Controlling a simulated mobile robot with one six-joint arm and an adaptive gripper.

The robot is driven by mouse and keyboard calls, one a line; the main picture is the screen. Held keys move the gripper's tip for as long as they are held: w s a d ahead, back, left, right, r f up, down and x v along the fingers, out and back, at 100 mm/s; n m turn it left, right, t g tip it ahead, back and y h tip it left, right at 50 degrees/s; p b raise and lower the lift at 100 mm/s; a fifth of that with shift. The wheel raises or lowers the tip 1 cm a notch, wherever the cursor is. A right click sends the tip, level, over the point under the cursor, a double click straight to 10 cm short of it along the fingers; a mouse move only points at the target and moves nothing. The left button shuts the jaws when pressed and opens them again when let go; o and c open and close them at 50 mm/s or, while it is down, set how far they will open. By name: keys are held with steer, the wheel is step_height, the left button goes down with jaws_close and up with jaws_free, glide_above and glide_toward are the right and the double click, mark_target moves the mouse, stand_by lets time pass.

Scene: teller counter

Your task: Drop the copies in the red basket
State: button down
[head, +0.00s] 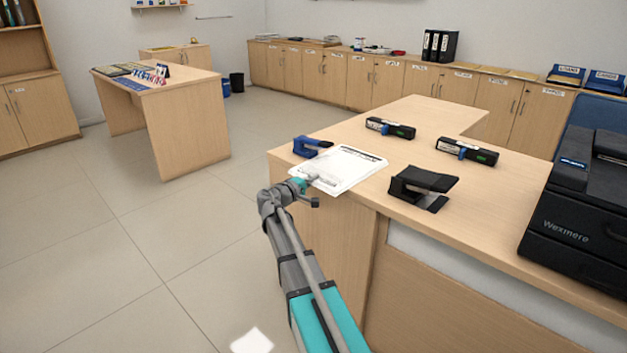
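A stack of white printed sheets (350,168), which look like the copies, lies flat near the left corner of the teller counter (420,220). My gripper (311,181) is at the near left edge of the sheets, beside or just over them. Its fingers are small in the view, and I cannot tell whether they are open, shut or touching the paper. I see no red basket in this view.
A blue device (312,147), a black hole punch (423,186), two black handheld devices (390,128) (466,151) and a black printer (580,215) stand on the counter. Another desk (185,110) stands at left. Blue and black bins (237,83) stand behind it.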

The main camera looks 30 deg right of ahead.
steer(key=shift+r+p, duration=1.3)
